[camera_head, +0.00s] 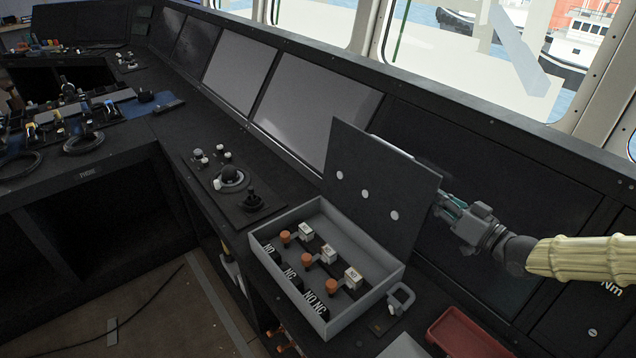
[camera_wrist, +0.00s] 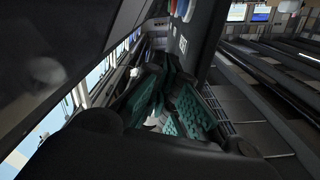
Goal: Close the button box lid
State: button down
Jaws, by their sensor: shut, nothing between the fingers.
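The button box (camera_head: 330,268) is a grey open-topped box on the dark console, with orange-brown and black parts and white labelled blocks inside. Its lid (camera_head: 372,187) stands open, roughly upright and tilted back, with several pale round spots on its inner face. My gripper (camera_head: 447,205) is shut and empty behind the right edge of the lid; its tips are partly hidden by the lid. In the wrist view the green-padded fingers (camera_wrist: 175,108) are close together, and a dark panel, likely the lid, fills the upper left. I cannot tell whether the fingers touch the lid.
A red tray (camera_head: 465,335) lies at the lower right. A joystick panel (camera_head: 235,182) is left of the box. Sloped screens and a window frame rise behind.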

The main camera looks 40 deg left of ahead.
aim_at(430, 206)
jog(key=shift+s, duration=0.2)
jog(key=shift+s+a+r, duration=0.15)
jog(key=shift+s+r, duration=0.05)
jog(key=shift+s, duration=0.55)
jog(key=shift+s+a+r, duration=0.1)
jog(key=shift+s+r, duration=0.05)
jog(key=shift+s, duration=0.6)
jog(key=s, duration=0.3)
jog(key=shift+s+a+r+b, duration=0.1)
jog(key=shift+a+r+b, duration=0.1)
jog(key=shift+b, duration=0.15)
jog(key=shift+s+a+f+b, duration=0.1)
jog(key=shift+s+b, duration=0.05)
jog(key=shift+s, duration=0.3)
jog(key=shift+s+a+f+b, duration=0.1)
jog(key=shift+s+b, duration=0.05)
jog(key=shift+s, duration=1)
